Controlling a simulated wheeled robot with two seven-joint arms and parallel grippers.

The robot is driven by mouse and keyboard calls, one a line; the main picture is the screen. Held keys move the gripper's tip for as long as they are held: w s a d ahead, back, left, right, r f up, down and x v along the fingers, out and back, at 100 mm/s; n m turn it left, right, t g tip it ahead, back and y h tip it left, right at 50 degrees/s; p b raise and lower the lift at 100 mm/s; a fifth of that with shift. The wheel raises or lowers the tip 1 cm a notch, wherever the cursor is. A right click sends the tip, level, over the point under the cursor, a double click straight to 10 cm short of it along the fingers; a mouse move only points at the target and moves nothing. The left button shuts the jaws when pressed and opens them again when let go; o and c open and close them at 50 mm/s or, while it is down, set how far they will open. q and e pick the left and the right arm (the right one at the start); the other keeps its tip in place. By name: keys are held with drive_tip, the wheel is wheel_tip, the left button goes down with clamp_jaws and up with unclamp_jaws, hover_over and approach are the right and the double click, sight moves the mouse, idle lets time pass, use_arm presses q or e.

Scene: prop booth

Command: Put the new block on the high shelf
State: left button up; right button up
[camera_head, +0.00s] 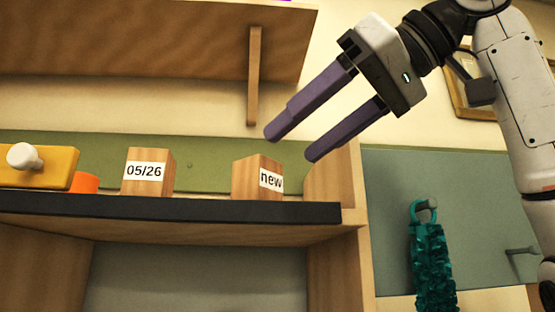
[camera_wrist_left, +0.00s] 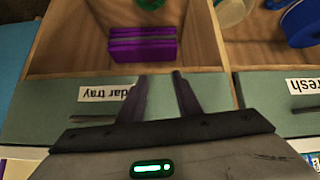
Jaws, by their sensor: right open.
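The new block (camera_head: 246,178) is a wooden cube with a white label reading "new". It stands near the right end of a black-edged shelf (camera_head: 170,209). My right gripper (camera_head: 288,147) is open and empty, its purple fingers above and to the right of the block, apart from it in the picture. The high shelf (camera_head: 150,38) is a wooden board at the upper left with a bracket (camera_head: 254,75); I see it from below, so its top is hidden. In the left wrist view my left gripper (camera_wrist_left: 160,78) has its fingers apart, with nothing between them.
A block labelled "05/26" (camera_head: 150,172) stands left of the new block. A yellow piece with a white knob (camera_head: 50,168) and an orange object (camera_head: 86,182) are farther left. A teal hanging item (camera_head: 432,265) is at right. A purple stack (camera_wrist_left: 142,46) lies in a tray (camera_wrist_left: 60,40).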

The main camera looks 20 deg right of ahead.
drive_tip(key=shift+v, duration=1.5)
